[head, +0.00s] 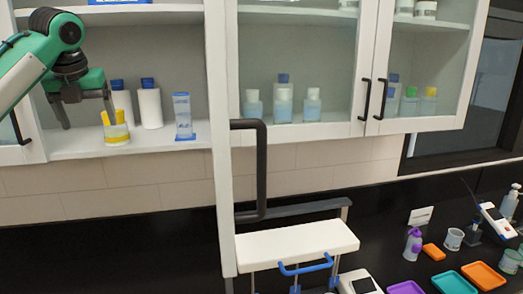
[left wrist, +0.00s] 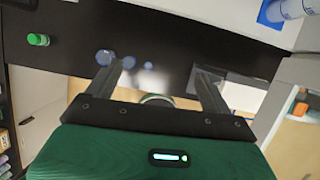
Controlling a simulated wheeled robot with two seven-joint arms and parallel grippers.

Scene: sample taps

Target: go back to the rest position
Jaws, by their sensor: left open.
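My left gripper (head: 88,119) is at the upper left of the head view, in front of the open shelf (head: 70,148) of the wall cabinet. Its two fingers point down, apart, with nothing between them. In the left wrist view the gripper (left wrist: 160,68) also shows spread fingers, with a dark surface beyond. A pale rounded rim (left wrist: 157,98) shows at its base; I cannot tell what it is. My right gripper is not in view.
White blue-capped bottles (head: 150,108) and a clear blue-lidded container (head: 183,116) stand on the shelf. An open cabinet door's edge (head: 219,150), with a dark handle (head: 262,170), is right of them. Colored trays (head: 483,275) lie on the black counter, lower right.

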